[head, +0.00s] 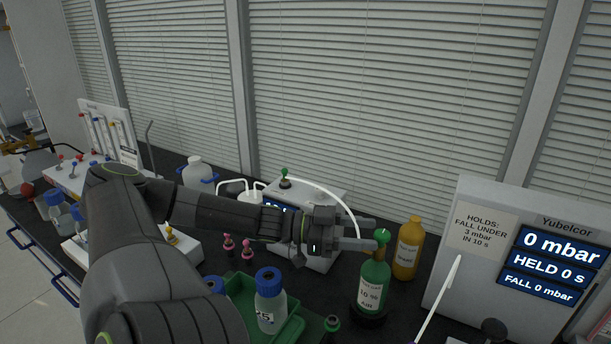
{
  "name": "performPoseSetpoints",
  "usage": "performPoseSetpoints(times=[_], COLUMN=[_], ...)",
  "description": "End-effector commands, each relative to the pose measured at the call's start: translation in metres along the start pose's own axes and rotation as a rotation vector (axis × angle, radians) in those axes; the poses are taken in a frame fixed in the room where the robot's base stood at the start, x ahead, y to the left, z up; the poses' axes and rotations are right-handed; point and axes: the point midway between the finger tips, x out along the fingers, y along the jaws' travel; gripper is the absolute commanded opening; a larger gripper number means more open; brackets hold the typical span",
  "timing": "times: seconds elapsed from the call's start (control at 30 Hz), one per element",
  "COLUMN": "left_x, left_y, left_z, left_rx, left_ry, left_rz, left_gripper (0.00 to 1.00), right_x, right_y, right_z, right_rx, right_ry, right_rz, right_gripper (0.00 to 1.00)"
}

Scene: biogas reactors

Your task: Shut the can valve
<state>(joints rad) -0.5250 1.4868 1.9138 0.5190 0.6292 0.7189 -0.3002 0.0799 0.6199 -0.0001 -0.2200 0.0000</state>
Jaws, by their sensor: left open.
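A green can (372,285) with a white label stands upright on the dark bench, right of the middle. On its top is a small green valve knob (382,237). My left gripper (370,234) reaches in from the left at the height of this knob. Its two fingers are apart and point right, with their tips close to the knob. I cannot tell whether the fingers touch the knob or lie around it. My right gripper is not in view.
A yellow bottle (408,248) stands close behind the can. A Yubelcor display box (473,258) reading 0 mbar is at the right. A white box (323,197) with a green-topped valve (285,175) and white tubing stands behind my arm. A green tray (293,330) holds a blue-capped bottle (270,302).

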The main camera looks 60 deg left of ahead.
Motion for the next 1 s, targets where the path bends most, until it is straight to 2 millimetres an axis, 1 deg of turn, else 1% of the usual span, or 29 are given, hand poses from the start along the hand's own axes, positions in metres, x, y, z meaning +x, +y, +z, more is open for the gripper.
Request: performPoseSetpoints(times=[0.03, 0.13, 0.3, 0.5, 0.6, 0.7, 1.0], left_x=[-0.01, -0.029, -0.062, -0.098, -0.108, -0.114, -0.116], left_y=[0.0, 0.0, 0.0, 0.0, 0.0, 0.0, 0.0], left_z=[-0.004, -0.004, -0.004, -0.001, 0.0, 0.0, 0.001], left_rx=[-0.004, -0.003, -0.002, -0.001, 0.0, 0.001, 0.001], left_ry=[-0.006, -0.007, -0.006, -0.004, -0.002, -0.001, 0.0], left_rz=[-0.003, -0.003, -0.003, -0.002, -0.001, 0.0, 0.001], left_gripper=[0.51, 0.51, 0.51, 0.51, 0.51, 0.51, 0.51], right_x=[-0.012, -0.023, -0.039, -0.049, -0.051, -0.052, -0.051], right_y=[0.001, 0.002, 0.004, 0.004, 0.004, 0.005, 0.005], right_z=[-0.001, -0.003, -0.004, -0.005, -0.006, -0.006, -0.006], right_rx=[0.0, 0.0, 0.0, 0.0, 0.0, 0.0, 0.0], right_ry=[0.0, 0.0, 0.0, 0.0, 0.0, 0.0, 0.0], right_rz=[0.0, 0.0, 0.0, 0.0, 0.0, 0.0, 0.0], right_gripper=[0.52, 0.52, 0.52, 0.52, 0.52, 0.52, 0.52])
